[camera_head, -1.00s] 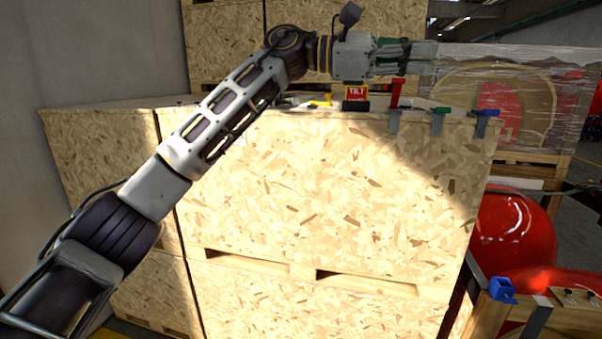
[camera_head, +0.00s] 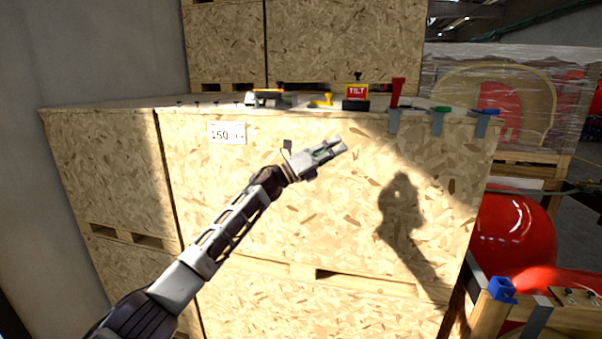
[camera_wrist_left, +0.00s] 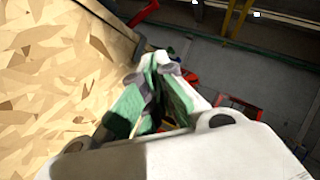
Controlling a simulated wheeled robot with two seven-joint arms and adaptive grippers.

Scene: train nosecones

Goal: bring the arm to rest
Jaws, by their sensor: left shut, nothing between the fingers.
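My left arm comes in from the lower left in the head view. My left gripper (camera_head: 335,149) is in front of the upper part of the big chipboard crate (camera_head: 300,215), below its top edge, pointing right and slightly up. Its fingers are together and hold nothing. In the left wrist view the green-padded fingers (camera_wrist_left: 162,75) meet at their tips, with the chipboard to their left. The arm's shadow falls on the crate to the right. My right gripper is not in view.
On the crate top are a red TILT box (camera_head: 356,92), a red clamp (camera_head: 397,92), a green clamp (camera_head: 438,110) and a blue clamp (camera_head: 485,112). A red nosecone (camera_head: 510,240) and a blue clamp on a wooden frame (camera_head: 502,289) are at the right. More crates stand behind.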

